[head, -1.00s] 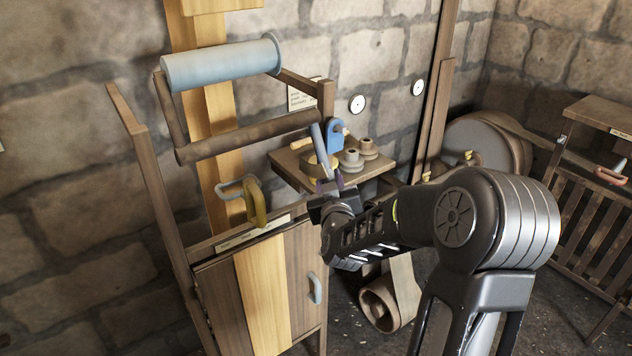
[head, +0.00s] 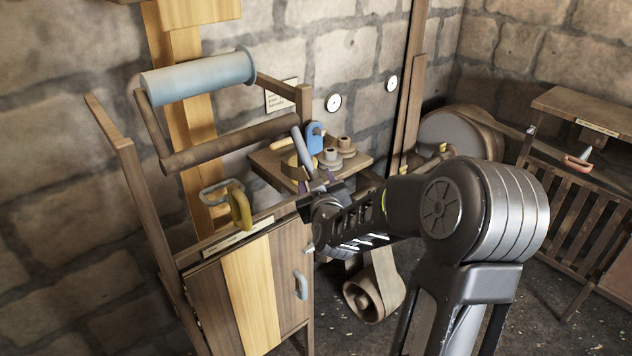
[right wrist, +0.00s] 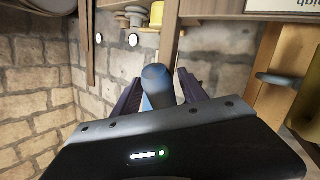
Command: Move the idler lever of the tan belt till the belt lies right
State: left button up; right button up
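A blue-grey lever handle (head: 301,148) stands tilted in front of the small shelf. My right gripper (head: 317,181) is at its lower part, with purple fingers apart on either side. In the right wrist view, the rounded handle (right wrist: 158,85) lies between the two fingers, with narrow gaps showing. A yellow handle (head: 240,208) stands to the left, by a grey loop. A tan band (head: 385,280) passes around a low brown roller (head: 362,300); my right arm hides its upper part. I cannot tell which belt the blue-grey lever works. My left gripper is out of view.
A wooden frame carries a blue-grey drum (head: 198,76) and a brown roller (head: 240,140) above a cabinet (head: 288,255). A blue piece (head: 315,138) and small spools (head: 340,148) sit on the shelf (head: 268,162). A slatted bench (head: 570,195) stands at right.

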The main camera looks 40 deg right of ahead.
jog(key=b+v, duration=0.1)
jog(key=v, duration=0.6)
jog(key=shift+s+a, duration=0.25)
jog(key=shift+a, duration=0.05)
dwell(0.6)
